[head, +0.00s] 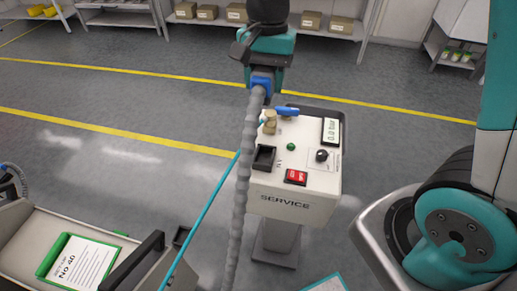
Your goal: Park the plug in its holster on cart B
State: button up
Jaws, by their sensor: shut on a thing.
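My gripper (262,80) points down at the top middle, above and behind the service stand in the picture. It is shut on the blue plug at the upper end of a grey corrugated hose (243,185). Its fingers and most of the plug are hard to make out. The hose hangs down in front of the stand and out of the bottom edge. A cart (40,228) is partly in view at the lower left, with a dark handle and a small dark box (182,236) at its right side. I cannot tell whether it is cart B or whether that box is the holster.
The white service stand (290,201) bears a 0.0 bar display, red switch, knob, black socket and a blue fitting (287,112) by brass parts. A cyan hose (210,208) runs toward the lower left. Shelves with boxes line the back. Floor between is clear.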

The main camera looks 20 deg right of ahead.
jog(key=shift+d, duration=0.15)
notch_tip(320, 180, down, 20)
jog(key=shift+s+r+p, duration=0.1)
jog(key=shift+r+p, duration=0.1)
jog(key=shift+p, duration=0.1)
dwell(0.4)
jog(key=shift+f, duration=0.2)
jog(key=o, duration=1.2)
jog(key=shift+f+b, duration=0.1)
jog(key=shift+b, duration=0.3)
